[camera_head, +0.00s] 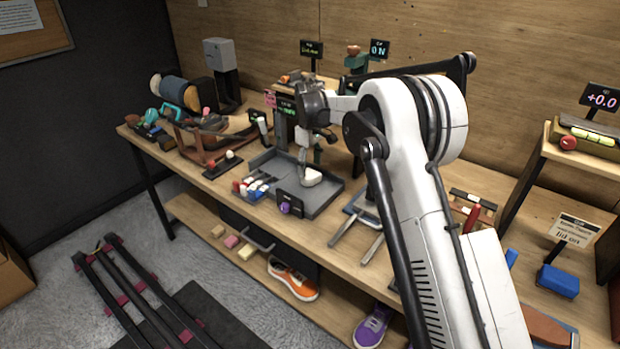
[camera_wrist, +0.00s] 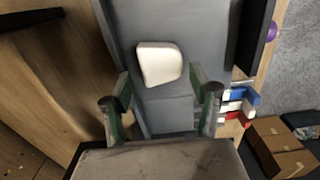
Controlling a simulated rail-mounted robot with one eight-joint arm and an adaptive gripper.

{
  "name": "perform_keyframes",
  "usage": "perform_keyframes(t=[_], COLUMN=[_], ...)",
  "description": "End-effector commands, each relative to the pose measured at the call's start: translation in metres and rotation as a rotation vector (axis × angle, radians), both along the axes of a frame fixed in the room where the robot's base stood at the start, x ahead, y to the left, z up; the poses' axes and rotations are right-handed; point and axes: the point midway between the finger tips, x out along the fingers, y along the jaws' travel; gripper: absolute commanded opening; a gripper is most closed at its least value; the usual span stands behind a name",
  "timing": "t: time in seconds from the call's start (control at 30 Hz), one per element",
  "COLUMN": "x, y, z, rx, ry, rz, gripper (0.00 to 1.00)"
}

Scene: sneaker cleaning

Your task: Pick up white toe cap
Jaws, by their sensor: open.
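The white toe cap (camera_head: 312,177) lies on the floor of a grey tray (camera_head: 327,196) on the workbench. In the wrist view the toe cap (camera_wrist: 159,63) is a rounded white block on the grey tray floor (camera_wrist: 200,25). My gripper (camera_wrist: 150,80) is open, with its two green fingers apart. In the wrist view the toe cap lies beyond the fingertips, roughly between their lines. In the head view my gripper (camera_head: 310,150) hangs above the tray, over the toe cap. I cannot tell the exact height.
Several red, white and blue pieces (camera_head: 252,187) sit at the tray's left end. A small dark display with a purple knob (camera_head: 290,204) stands at its front edge. Small dark posts stand behind the tray. A metal forked stand (camera_head: 358,222) is to its right.

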Motion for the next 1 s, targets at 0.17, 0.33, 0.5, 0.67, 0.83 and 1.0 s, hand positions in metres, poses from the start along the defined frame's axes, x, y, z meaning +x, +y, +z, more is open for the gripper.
perform_keyframes(t=[0.17,0.33,0.5,0.67,0.83,1.0], x=[-0.003,-0.003,-0.003,-0.003,-0.003,-0.003], y=[0.001,0.001,0.001,0.001,0.001,0.001], z=[-0.022,-0.043,-0.046,-0.046,-0.046,-0.046], rx=[0.000,0.000,0.000,0.000,0.000,0.000], ry=[0.000,0.000,0.000,0.000,0.000,0.000], rz=[0.000,0.000,0.000,0.000,0.000,0.000], gripper=[0.57,0.57,0.57,0.47,0.24,0.20])
